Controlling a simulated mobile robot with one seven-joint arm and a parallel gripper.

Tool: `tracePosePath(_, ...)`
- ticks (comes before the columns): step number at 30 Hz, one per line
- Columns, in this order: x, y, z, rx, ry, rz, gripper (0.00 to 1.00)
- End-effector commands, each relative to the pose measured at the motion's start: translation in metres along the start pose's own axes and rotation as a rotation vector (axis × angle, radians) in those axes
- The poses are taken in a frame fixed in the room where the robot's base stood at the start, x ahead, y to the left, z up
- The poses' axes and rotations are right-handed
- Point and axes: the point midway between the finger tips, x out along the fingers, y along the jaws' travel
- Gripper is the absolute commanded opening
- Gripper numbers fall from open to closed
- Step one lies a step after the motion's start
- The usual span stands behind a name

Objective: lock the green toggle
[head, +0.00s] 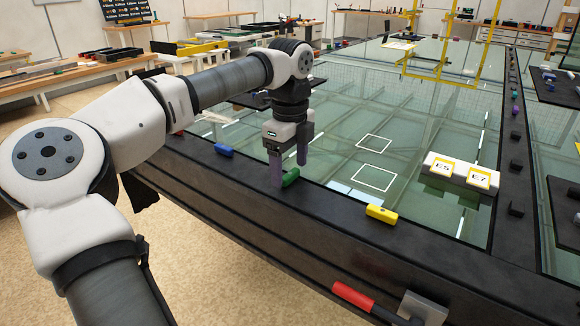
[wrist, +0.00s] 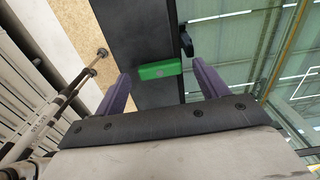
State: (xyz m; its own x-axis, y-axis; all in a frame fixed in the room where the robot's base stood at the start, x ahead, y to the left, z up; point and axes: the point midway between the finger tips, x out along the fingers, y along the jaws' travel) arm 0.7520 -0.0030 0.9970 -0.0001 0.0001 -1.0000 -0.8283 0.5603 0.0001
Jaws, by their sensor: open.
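The green toggle (head: 291,177) sits on the black frame rail at the near edge of the glazed table. It is turned crosswise to the rail, one end near the glass side. My gripper (head: 290,172) points down over it with its purple fingers apart. In the wrist view the green toggle (wrist: 160,70) shows in the gap between the two fingertips, with a finger to either side. The fingers do not visibly grip it. I cannot tell how high the tips are above the rail.
A blue toggle (head: 224,150) and a yellow toggle (head: 381,214) lie along the same rail. A white block marked E5 and E7 (head: 461,172) stands on the right. A red handle (head: 352,296) is at the front. A yellow frame (head: 440,77) stands behind over the glass.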

Motion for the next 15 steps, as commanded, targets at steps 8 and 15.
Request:
tracePosePath(8, -0.061, -0.001, -0.001, 0.000, 0.000, -0.004, 0.73)
tracePosePath(15, -0.109, -0.001, -0.001, 0.001, 0.001, -0.003, 0.73)
